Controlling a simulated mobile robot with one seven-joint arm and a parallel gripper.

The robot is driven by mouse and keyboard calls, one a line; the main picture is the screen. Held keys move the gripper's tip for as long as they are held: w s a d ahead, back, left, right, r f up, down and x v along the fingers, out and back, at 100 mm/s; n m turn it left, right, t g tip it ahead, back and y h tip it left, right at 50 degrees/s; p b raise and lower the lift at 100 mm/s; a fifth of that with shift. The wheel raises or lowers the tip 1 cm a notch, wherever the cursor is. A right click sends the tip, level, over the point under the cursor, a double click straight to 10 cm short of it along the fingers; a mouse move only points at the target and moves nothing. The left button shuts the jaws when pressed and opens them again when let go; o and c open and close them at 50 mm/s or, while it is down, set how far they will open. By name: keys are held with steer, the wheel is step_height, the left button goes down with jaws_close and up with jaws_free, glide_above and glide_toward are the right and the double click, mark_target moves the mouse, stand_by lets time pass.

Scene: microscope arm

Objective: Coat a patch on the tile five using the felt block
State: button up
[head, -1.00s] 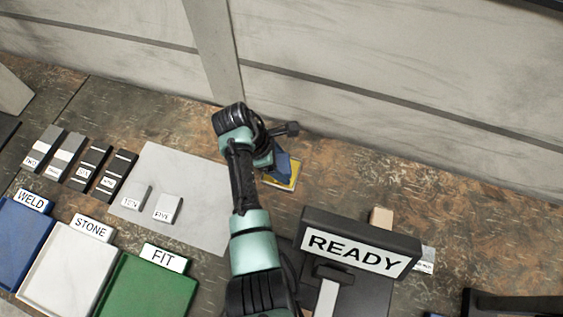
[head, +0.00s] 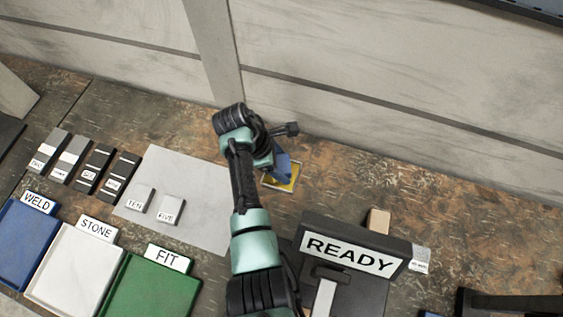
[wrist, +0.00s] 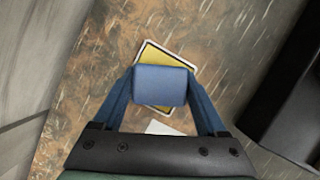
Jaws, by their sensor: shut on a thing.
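Tile five (head: 172,210) is a small light grey tile labelled FIVE. It lies on the pale grey sheet left of my arm, beside tile ten (head: 140,198). My gripper (wrist: 160,88) is shut on a blue block (wrist: 160,84), which looks like the felt block; it sits between the two blue fingers. In the head view my gripper (head: 282,164) is over a yellow pad with a pale border (head: 285,184), right of the sheet. The yellow pad also shows behind the block in the wrist view (wrist: 152,54). I cannot tell whether block and pad touch.
Blue WELD, white STONE and green FIT trays (head: 150,290) line the front left. A READY sign (head: 350,252) stands right of my arm, a tan block (head: 379,220) behind it. A wall closes the back.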

mark_target(282, 161)
steer(key=shift+r+p, duration=2.4)
steer(key=shift+r, duration=0.25)
steer(key=shift+w+d+r+m, duration=0.1)
steer(key=shift+w+r+m, duration=0.15)
steer(key=shift+r+m, duration=0.3)
steer(key=r+m+g, duration=0.1)
steer(key=m, duration=0.1)
steer(key=r+m+g, duration=0.1)
steer(key=r+m, duration=0.1)
steer(key=shift+w+d+m, duration=0.15)
steer(key=shift+d+m, duration=0.1)
steer(key=shift+d, duration=0.15)
steer(key=m, duration=0.1)
steer(key=s+r+m, duration=0.1)
steer(key=m+g+y, duration=0.1)
steer(key=shift+s+d+r+m+b, duration=0.15)
steer(key=shift+d+r+m+b, duration=0.1)
steer(key=shift+r+m+b, duration=0.1)
steer(key=s+a+m+g+y, duration=0.1)
steer(key=s+m+g+y, duration=0.1)
steer(key=s+m, duration=0.7)
steer(key=shift+a+m+y, duration=0.25)
steer(key=shift+m+y, duration=0.2)
steer(key=shift+y, duration=0.25)
